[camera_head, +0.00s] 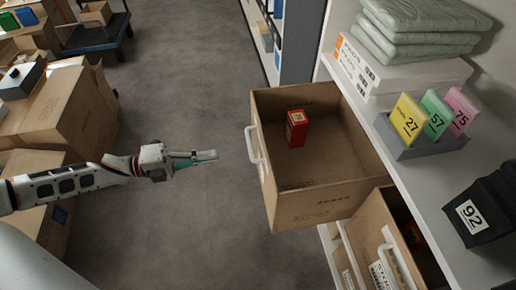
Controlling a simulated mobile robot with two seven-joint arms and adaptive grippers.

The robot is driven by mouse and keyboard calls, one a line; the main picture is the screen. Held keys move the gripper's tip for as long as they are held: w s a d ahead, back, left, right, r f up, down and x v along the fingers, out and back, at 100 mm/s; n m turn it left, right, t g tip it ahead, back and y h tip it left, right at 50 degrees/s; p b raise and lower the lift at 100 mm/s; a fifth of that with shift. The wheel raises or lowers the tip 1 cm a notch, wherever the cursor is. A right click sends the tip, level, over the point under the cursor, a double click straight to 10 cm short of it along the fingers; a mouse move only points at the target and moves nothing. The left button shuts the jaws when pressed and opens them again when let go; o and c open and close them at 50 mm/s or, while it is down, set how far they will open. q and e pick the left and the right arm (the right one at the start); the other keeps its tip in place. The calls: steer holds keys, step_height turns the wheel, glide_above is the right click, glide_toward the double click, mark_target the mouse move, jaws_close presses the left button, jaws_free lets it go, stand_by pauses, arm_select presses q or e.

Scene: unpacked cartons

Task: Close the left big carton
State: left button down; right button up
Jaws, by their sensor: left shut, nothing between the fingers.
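The left big carton (323,211) is a brown, open-topped box pulled out from the shelf on the right, over the floor. Its white handle (253,146) is on the side facing left. A small red box (297,128) stands inside it. My left gripper (213,155) reaches in from the left and is shut and empty. Its tips point right toward the handle, with a small gap between them in the picture. My right gripper is not in view.
A second carton (378,219) with a white handle sits lower right. The white shelf (420,170) above holds numbered cards (436,118), a black bin (487,208) and folded packs (415,25). Brown cartons (66,112) stand at left. Grey floor (190,75) between is clear.

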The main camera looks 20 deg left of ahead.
mark_target(265, 148)
arm_select(q)
steer(key=b+x, duration=0.1)
steer(key=x, duration=1)
steer(key=shift+w+d+f, duration=0.1)
steer(key=shift+w+d, duration=0.05)
steer(key=shift+d, duration=0.05)
steer(key=shift+w+d+b, duration=0.3)
steer(key=shift+d, duration=0.05)
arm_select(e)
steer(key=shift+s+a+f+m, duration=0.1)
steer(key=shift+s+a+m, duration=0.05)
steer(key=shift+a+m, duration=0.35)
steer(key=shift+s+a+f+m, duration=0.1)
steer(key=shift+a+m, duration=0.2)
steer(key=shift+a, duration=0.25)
arm_select(q)
steer(key=x, duration=2.5)
steer(key=shift+w+d+b, duration=0.15)
steer(key=shift+b, duration=0.15)
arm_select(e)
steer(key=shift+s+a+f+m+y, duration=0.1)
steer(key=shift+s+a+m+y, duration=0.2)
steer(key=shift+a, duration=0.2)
arm_select(q)
steer(key=shift+r, duration=0.2)
